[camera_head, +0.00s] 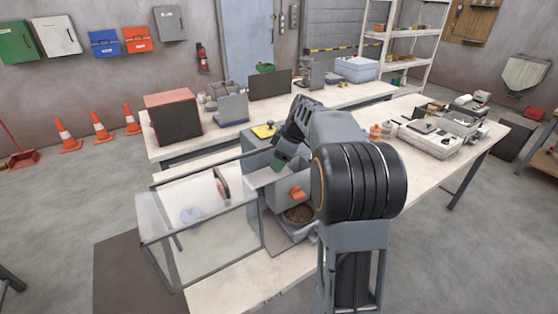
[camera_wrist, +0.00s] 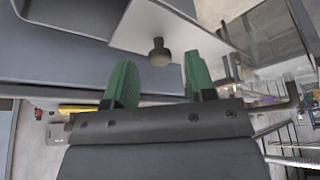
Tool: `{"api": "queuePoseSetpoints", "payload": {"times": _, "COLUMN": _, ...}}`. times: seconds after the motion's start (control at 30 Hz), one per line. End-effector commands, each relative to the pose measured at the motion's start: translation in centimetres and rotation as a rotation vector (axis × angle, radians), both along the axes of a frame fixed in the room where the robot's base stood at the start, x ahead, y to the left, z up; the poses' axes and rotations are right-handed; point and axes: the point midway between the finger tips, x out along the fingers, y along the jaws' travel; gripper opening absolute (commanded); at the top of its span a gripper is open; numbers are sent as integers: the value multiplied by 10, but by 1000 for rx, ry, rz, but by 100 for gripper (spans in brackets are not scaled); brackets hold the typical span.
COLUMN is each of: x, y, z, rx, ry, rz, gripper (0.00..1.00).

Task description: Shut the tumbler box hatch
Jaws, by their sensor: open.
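The tumbler box is not certain; a clear-walled box (camera_head: 143,222) with a dark frame, on the left of the grey bagger machine (camera_head: 288,187), fits best. A reddish rounded part (camera_head: 221,184) shows through its panes. My gripper (camera_head: 279,163) is by the top of the machine, partly hidden by my arm. In the wrist view, my green fingers (camera_wrist: 160,80) are apart and empty. A dark round knob (camera_wrist: 160,52) on a pale flat panel (camera_wrist: 190,35) lies just beyond the fingertips, between their lines. I cannot tell whether this panel is the hatch or how far it stands open.
An orange part (camera_head: 297,193) and a bowl of brown pellets (camera_head: 299,214) are on the machine's front. A red-framed dark box (camera_head: 173,118) stands on the back bench (camera_head: 330,98). Orange cones (camera_head: 100,127) stand on the left floor. The bench front edge is clear.

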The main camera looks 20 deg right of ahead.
Motion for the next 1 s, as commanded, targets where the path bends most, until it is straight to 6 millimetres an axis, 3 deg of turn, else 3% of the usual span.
{"api": "queuePoseSetpoints", "payload": {"times": 0.47, "x": 2, "y": 3, "z": -8, "rx": 0, "ry": 0, "rz": 0, "gripper": 49}}
{"api": "queuePoseSetpoints", "payload": {"times": 1.0, "x": 2, "y": 3, "z": -8, "rx": 0, "ry": 0, "rz": 0, "gripper": 0}}
